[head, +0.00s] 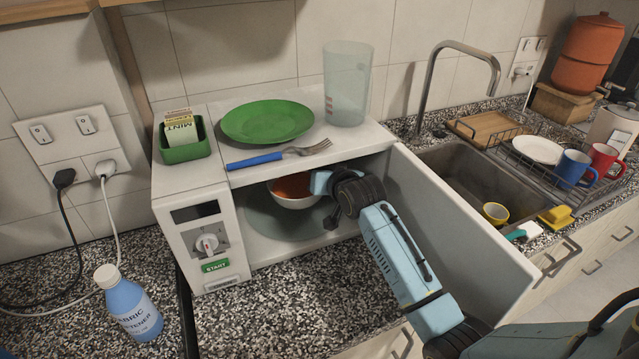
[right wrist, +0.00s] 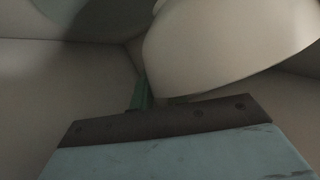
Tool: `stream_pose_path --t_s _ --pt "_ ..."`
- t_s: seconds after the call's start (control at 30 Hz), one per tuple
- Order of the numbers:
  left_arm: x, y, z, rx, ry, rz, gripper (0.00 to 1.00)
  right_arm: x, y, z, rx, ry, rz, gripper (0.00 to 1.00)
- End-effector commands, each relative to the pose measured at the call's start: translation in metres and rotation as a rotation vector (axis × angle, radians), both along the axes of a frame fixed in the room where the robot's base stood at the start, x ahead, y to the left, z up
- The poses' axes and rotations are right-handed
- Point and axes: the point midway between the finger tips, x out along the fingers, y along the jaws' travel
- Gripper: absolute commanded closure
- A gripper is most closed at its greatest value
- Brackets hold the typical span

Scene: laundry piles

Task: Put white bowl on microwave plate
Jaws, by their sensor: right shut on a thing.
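The white bowl (head: 294,202), with something orange-red inside, is within the open microwave (head: 237,262). It is over the right part of the round glass microwave plate (head: 262,222); I cannot tell whether it rests on the plate or is held just above it. My right gripper (head: 322,184) reaches in through the doorway and is shut on the bowl's right rim. In the right wrist view the pale bowl (right wrist: 225,45) fills the upper right, with a green finger (right wrist: 143,92) against its side. My left gripper is not in view.
The microwave door (head: 450,235) stands open at right, beside my arm. On top are a green plate (head: 267,122), a fork (head: 280,154), a clear tumbler (head: 347,85) and a green tea box (head: 184,142). A softener bottle (head: 130,305) stands left; the sink (head: 455,185) is right.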

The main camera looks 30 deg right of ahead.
Motion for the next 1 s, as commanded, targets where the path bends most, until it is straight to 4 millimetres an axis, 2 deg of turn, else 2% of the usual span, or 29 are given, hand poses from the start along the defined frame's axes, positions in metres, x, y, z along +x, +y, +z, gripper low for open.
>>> stream_pose_path --t_s 0.17,0.4,0.67,0.7,0.83,1.0 --pt "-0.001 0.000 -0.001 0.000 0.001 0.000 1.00 0.010 0.000 0.000 0.002 -0.005 0.000 1.00" --pt "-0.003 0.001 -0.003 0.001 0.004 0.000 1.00 0.009 0.000 -0.031 0.002 -0.004 0.000 1.00" --pt "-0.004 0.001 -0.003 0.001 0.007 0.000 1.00 0.009 0.000 -0.034 0.001 -0.003 0.001 1.00" --pt "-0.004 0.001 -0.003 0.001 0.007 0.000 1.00 0.008 0.000 -0.037 -0.001 0.003 0.001 0.80" --pt "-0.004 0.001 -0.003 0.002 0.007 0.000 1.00 0.008 0.000 -0.036 -0.001 0.002 0.001 0.62" --pt "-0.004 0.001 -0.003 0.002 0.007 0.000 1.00 0.008 0.000 -0.036 0.000 0.001 0.000 0.62"
